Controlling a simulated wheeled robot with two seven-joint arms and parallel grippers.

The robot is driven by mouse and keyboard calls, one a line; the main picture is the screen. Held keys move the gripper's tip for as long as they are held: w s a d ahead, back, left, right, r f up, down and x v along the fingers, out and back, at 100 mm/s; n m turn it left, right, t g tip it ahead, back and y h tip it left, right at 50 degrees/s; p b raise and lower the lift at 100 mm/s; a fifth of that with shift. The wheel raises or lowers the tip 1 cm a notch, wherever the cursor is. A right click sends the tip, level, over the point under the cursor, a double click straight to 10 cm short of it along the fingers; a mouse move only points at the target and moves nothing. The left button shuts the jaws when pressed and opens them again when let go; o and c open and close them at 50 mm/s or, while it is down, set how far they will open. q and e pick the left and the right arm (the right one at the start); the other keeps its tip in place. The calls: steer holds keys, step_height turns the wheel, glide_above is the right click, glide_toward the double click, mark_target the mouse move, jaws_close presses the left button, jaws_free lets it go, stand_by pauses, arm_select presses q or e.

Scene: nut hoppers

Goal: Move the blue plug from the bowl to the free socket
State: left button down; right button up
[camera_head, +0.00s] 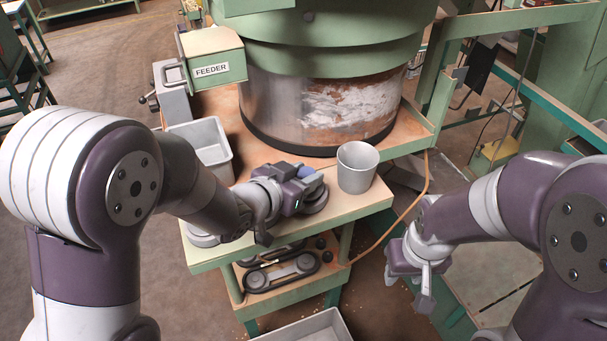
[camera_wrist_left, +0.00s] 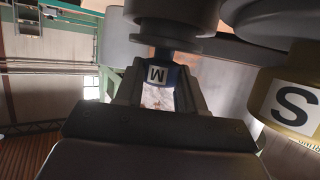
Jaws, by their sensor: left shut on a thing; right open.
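My left gripper (camera_head: 302,182) is shut on a blue piece (camera_head: 305,171), taken as the blue plug, above the green-edged table. In the left wrist view the fingers (camera_wrist_left: 158,90) close on the blue piece (camera_wrist_left: 157,74), which bears a white label with an M. A dark grey round part (camera_wrist_left: 165,18) sits directly beyond it; I cannot tell whether they are joined. A grey cup-like bowl (camera_head: 357,168) stands upright just right of the gripper. A round grey disc (camera_head: 315,200) shows under the gripper. No free socket is clearly visible. My right gripper (camera_head: 424,283) is open and empty, off the table's right side.
A grey bin (camera_head: 207,146) stands behind my left arm. The large feeder drum (camera_head: 320,110) fills the table's back. A brass-coloured part labelled S (camera_wrist_left: 292,102) is close by in the wrist view. A lower shelf (camera_head: 285,287) holds dark belt-like parts. The table's front right is clear.

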arm_select(q)
steer(key=shift+w+f+b, duration=0.1)
steer(key=shift+f+b, duration=0.3)
steer(key=c, duration=1)
jaws_free()
steer(key=shift+o, duration=0.2)
steer(key=shift+s+a+r, duration=0.2)
steer(key=shift+s, duration=0.1)
steer(key=p+v, duration=0.4)
steer(key=v, duration=0.6)
steer(key=shift+s+p, duration=0.2)
steer(key=shift+p, duration=0.2)
steer(key=shift+w, duration=0.1)
